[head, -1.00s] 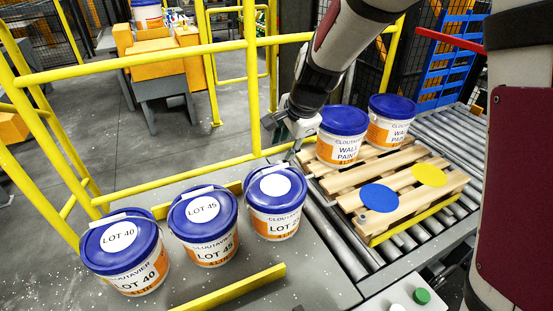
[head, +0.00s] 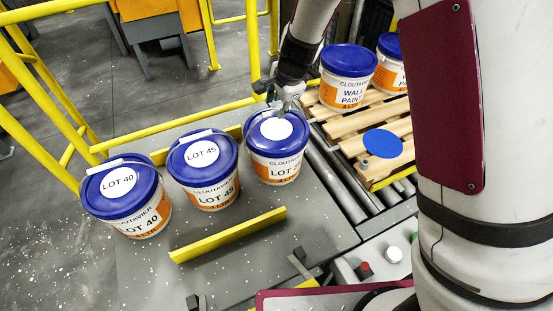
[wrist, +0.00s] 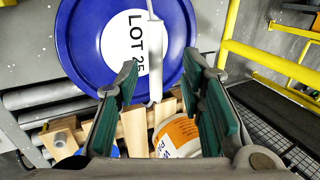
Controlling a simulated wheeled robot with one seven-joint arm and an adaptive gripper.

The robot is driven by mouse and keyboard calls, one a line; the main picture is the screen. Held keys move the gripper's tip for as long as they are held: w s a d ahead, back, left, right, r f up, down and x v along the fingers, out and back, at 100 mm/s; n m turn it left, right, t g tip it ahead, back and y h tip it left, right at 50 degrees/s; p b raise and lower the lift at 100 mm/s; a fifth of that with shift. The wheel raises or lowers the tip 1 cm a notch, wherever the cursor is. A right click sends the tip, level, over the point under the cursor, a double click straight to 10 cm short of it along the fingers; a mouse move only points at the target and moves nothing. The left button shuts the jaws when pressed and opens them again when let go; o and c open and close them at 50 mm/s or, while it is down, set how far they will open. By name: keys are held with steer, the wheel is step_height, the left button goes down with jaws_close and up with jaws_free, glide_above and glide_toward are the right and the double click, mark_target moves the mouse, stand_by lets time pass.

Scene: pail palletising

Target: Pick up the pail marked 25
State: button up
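The pail marked 25 (head: 262,154) has a blue lid and a white body with an orange band. It stands at the right end of a row of three pails in the head view. In the wrist view its blue lid (wrist: 85,45) shows "LOT 25", with its white handle (wrist: 155,60) crossing the label. My gripper (wrist: 165,100) is open, its two green-padded fingers apart with the end of the handle between them. In the head view my gripper (head: 283,103) is just over the back of this lid. Contact with the handle cannot be told.
The LOT 45 pail (head: 205,172) stands close to the left, with the LOT 40 pail (head: 126,200) beyond it. A yellow strip (head: 228,235) lies in front. A wooden pallet (head: 345,125) with two pails and a blue disc (head: 382,143) is at right. Yellow rails (head: 165,133) run behind.

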mark_target(276, 111)
steer(key=shift+s+x, duration=0.1)
steer(key=shift+x, duration=0.9)
steer(key=shift+s+x, duration=0.15)
steer(key=shift+x, duration=0.8)
steer(key=shift+f, duration=0.1)
jaws_close()
steer(key=shift+w, duration=0.1)
